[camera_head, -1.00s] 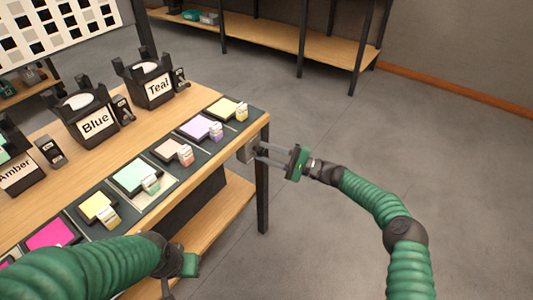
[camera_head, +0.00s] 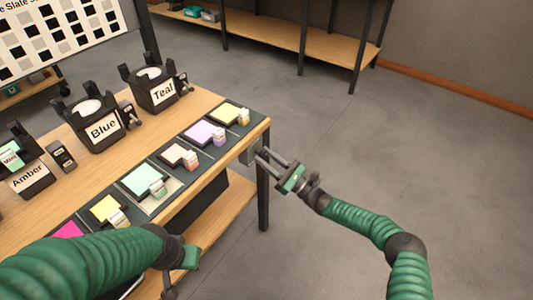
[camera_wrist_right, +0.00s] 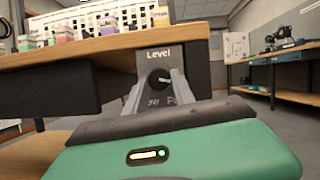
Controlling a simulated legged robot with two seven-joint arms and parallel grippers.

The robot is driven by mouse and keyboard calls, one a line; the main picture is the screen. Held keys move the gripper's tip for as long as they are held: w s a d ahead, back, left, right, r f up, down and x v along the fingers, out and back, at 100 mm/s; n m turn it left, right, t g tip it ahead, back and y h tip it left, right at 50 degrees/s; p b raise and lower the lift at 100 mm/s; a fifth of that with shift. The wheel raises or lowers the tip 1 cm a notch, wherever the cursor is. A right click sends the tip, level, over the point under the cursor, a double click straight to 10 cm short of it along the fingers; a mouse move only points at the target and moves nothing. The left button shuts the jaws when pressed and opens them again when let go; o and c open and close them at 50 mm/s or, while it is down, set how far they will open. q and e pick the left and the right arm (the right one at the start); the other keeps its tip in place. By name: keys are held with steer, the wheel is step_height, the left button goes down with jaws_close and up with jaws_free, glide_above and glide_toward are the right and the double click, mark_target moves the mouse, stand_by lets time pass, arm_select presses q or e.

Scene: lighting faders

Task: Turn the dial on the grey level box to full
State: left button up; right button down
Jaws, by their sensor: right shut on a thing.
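The grey level box (camera_head: 250,152) is fixed at the table's right end, below the top. In the right wrist view the box (camera_wrist_right: 190,62) faces me with "Level" printed above its dark dial (camera_wrist_right: 159,77). A pale mark on the dial points to the right. Lettering lies below, partly hidden by the fingers; "Fu" shows at lower right. My right gripper (camera_head: 266,157) has its fingertips at the box, and in the wrist view the gripper (camera_wrist_right: 160,84) is shut on the dial. My left gripper (camera_head: 188,258) hangs at the table's front edge; its fingers are unclear.
The wooden table (camera_head: 215,100) carries Amber, Blue and Teal (camera_head: 155,88) holders and a row of coloured pads with small blocks. A table leg (camera_head: 263,195) stands below the box. Floor to the right is clear. A shelf (camera_head: 280,45) stands behind.

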steer(key=shift+s+f+m+t+h+p, duration=0.1)
steer(key=shift+m+t+h+p, duration=0.45)
steer(key=shift+m, duration=0.65)
steer(key=shift+m+t+h+p, duration=0.3)
steer(key=shift+m+t+p, duration=0.25)
steer(key=shift+m, duration=0.65)
steer(key=shift+s+f+m+t+h+p, duration=0.1)
steer(key=shift+m+t+h+p, duration=0.45)
steer(key=shift+m, duration=0.65)
steer(key=shift+a+m, duration=0.1)
steer(key=shift+m, duration=0.3)
steer(key=c, duration=1.1)
jaws_free()
steer(key=shift+f, duration=0.1)
steer(key=shift+r+p, duration=0.2)
steer(key=shift+p, duration=0.1)
steer(key=p+v, duration=0.3)
steer(key=v, duration=1.4)
steer(key=shift+o, duration=0.2)
